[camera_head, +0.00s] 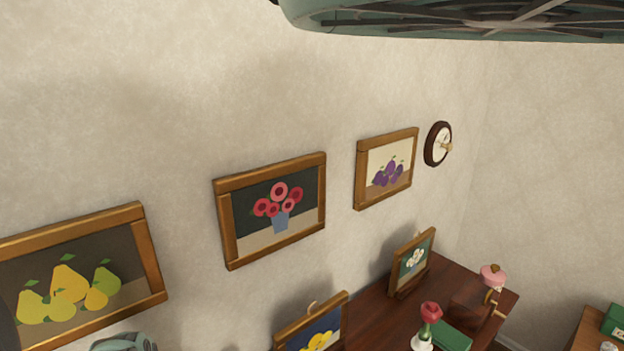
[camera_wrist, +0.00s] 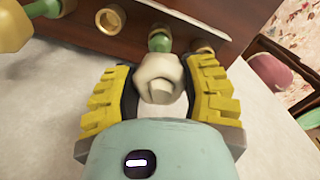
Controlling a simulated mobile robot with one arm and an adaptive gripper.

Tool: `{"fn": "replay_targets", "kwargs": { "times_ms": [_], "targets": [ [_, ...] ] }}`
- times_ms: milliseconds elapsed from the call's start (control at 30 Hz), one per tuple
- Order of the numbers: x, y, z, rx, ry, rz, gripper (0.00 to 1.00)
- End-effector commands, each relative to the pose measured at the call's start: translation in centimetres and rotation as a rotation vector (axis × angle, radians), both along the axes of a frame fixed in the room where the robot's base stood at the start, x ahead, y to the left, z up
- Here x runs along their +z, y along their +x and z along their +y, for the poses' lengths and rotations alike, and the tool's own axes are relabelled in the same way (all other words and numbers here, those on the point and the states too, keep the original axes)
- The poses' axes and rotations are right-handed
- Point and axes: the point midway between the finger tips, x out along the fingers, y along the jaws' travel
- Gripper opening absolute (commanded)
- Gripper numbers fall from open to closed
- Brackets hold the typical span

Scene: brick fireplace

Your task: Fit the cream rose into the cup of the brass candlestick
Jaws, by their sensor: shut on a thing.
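In the wrist view my gripper (camera_wrist: 160,82) is shut on the cream rose (camera_wrist: 160,72), with a yellow ridged finger on each side of the bloom. Its green stem (camera_wrist: 159,40) points away from me toward the dark wood. Round brass pieces show beside the stem, a ring (camera_wrist: 200,47) to its right and another (camera_wrist: 110,19) to its left. I cannot tell which belongs to the brass candlestick or holds its cup. The stem's tip is hard to make out. The head view does not clearly show the rose or the candlestick.
In the head view a dark wooden tabletop (camera_head: 378,312) carries small framed pictures (camera_head: 412,262), a red rose (camera_head: 431,311) in a white holder and a green book (camera_head: 452,336). Framed pictures (camera_head: 270,209) and a round clock (camera_head: 438,144) hang on the wall. A pink object (camera_wrist: 270,76) is right in the wrist view.

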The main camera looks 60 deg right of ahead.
Motion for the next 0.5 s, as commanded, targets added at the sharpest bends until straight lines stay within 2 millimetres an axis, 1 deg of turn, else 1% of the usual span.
{"fn": "replay_targets", "kwargs": {
  "times_ms": [500],
  "targets": [
    [1.04, -0.02, 0.03, 0.000, 0.001, 0.001, 0.20]
  ]
}}
